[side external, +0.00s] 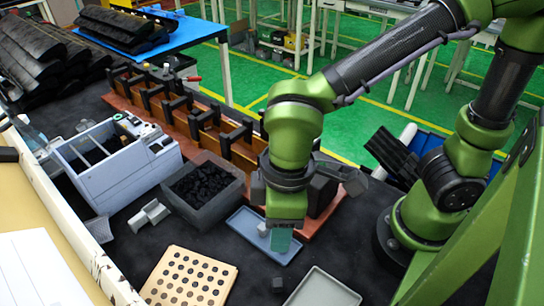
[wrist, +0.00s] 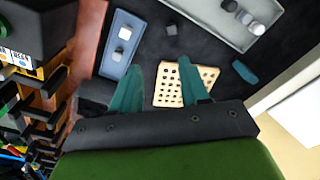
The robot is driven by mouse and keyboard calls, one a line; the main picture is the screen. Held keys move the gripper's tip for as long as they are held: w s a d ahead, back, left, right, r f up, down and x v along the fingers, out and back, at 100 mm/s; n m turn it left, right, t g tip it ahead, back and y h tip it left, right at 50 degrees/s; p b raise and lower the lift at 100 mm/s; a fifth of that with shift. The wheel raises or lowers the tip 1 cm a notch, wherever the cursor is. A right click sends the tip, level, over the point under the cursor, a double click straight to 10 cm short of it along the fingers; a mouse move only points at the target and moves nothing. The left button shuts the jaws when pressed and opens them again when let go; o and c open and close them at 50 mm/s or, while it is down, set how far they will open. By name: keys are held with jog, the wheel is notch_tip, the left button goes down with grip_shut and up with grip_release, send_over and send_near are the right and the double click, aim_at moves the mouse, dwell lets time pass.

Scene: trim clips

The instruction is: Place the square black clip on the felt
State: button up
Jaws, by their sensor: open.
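My gripper (side external: 281,240) points down over the blue tray area, back from the block. In the wrist view my two teal fingers (wrist: 162,66) are spread apart with nothing between them. The block is clear of the fingers.
A holed wooden board (side external: 166,272) and a grey tray (side external: 325,292) flank the block. A grey bin (side external: 212,215) of black pieces stands behind, near a red-brown rail (side external: 125,85). A teal piece (wrist: 245,72) lies near the board.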

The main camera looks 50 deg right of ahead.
jog(key=w+d+r+m+t, duration=0.1)
jog(key=d+r+m+t, duration=0.1)
jog(key=d, duration=0.4)
jog(key=w+d+r+m+t+y, duration=0.1)
jog(key=w+d+r+m+t, duration=0.1)
jog(key=d+r+m, duration=0.2)
jog(key=w+d+r+m+t, duration=0.2)
jog(key=d+m, duration=0.4)
jog(key=d, duration=0.3)
jog(key=shift+d+r+t+y, duration=0.3)
jog(key=shift+r+t, duration=0.1)
jog(key=shift+r, duration=0.2)
